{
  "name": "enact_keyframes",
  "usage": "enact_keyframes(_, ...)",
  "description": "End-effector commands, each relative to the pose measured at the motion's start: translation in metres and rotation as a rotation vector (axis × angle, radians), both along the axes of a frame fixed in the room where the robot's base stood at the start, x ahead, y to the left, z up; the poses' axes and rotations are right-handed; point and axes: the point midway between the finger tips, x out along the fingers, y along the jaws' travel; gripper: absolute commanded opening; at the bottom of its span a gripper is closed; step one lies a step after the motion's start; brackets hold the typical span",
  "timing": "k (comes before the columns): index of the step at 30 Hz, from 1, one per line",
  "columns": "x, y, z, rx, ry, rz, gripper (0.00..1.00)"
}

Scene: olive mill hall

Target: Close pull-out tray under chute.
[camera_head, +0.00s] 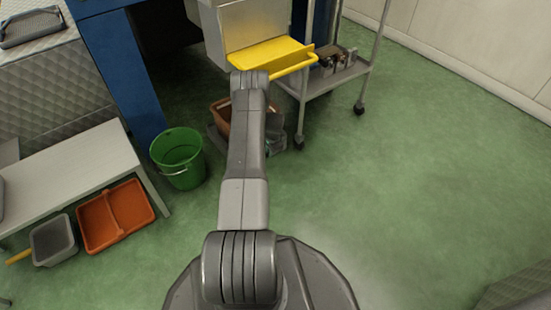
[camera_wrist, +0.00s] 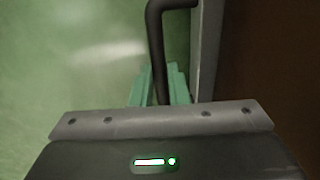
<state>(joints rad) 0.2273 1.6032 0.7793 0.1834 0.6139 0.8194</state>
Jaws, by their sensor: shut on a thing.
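A yellow tray-like part (camera_head: 262,54) with a yellow bar along its front juts out below a grey metal box (camera_head: 258,22) at the top middle of the head view. My arm reaches up to it and covers part of what lies below. In the wrist view my gripper (camera_wrist: 160,82), with green fingers, is shut on a dark bent handle (camera_wrist: 155,32). The handle joins a grey edge beside a dark brown surface (camera_wrist: 265,50) on the right. The head view hides my fingers and this handle behind the arm, so I cannot tell how far out its tray is.
A wheeled metal trolley (camera_head: 335,78) stands right of the yellow part. A brown bin (camera_head: 220,112) sits on the floor behind my arm. A green bucket (camera_head: 178,158), an orange tray (camera_head: 117,215) and a grey scoop (camera_head: 53,240) are at left.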

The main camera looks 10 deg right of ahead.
Motion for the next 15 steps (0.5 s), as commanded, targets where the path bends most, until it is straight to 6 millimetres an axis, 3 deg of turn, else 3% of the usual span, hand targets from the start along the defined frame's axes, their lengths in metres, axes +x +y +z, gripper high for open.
enact_keyframes(15,0.0113,0.0036,0.0012,-0.001,-0.008,-0.001,0.00)
